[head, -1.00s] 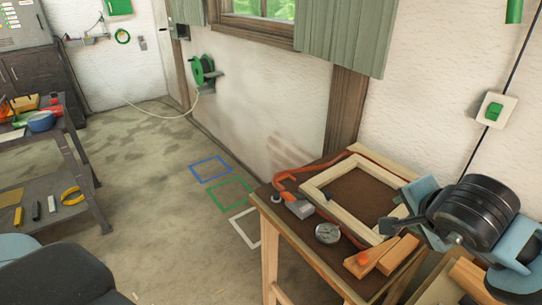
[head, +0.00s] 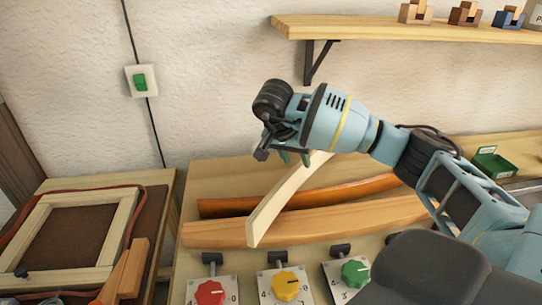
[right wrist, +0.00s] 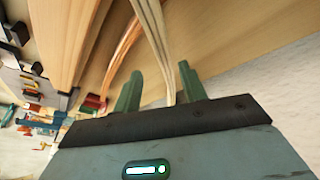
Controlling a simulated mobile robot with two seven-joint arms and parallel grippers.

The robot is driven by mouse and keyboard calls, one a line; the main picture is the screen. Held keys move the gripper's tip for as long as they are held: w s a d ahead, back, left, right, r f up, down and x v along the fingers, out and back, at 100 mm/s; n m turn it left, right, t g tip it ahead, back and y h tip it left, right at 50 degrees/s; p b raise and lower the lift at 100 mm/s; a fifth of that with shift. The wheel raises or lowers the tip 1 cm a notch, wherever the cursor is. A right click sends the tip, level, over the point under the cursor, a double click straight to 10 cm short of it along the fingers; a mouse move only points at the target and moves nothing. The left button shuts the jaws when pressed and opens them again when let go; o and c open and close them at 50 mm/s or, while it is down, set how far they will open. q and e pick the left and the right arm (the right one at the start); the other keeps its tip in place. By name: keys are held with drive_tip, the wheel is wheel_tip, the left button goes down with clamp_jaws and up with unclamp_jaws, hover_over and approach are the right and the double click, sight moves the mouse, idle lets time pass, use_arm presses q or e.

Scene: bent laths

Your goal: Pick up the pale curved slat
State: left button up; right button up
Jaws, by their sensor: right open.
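The pale curved slat (head: 275,212) stands on edge, slanting across the workbench over two browner laths. My right gripper (head: 294,158) is open above the slat's far part, fingers pointing down. In the right wrist view the pale slat (right wrist: 153,25) runs down between the two green fingers (right wrist: 160,70), with a visible gap at the left finger. Whether it touches the right finger I cannot tell. My gripper partly hides the slat's far end in the head view. My left gripper is not in view.
A red-brown curved lath (head: 225,207) and a wide light-brown lath (head: 212,233) lie under the slat. Red (head: 210,293), yellow (head: 286,284) and green (head: 354,273) knobs line the front. A shelf (head: 400,28) hangs above. A wooden frame (head: 50,200) lies left.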

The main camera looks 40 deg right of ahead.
sight(298, 166)
drive_tip(key=shift+x, duration=1.25)
drive_tip(key=shift+w+x, duration=0.2)
drive_tip(key=shift+x, duration=1.1)
drive_tip(key=shift+w+x, duration=0.2)
drive_tip(key=shift+x, duration=1.15)
drive_tip(key=shift+d+r, duration=0.1)
clamp_jaws()
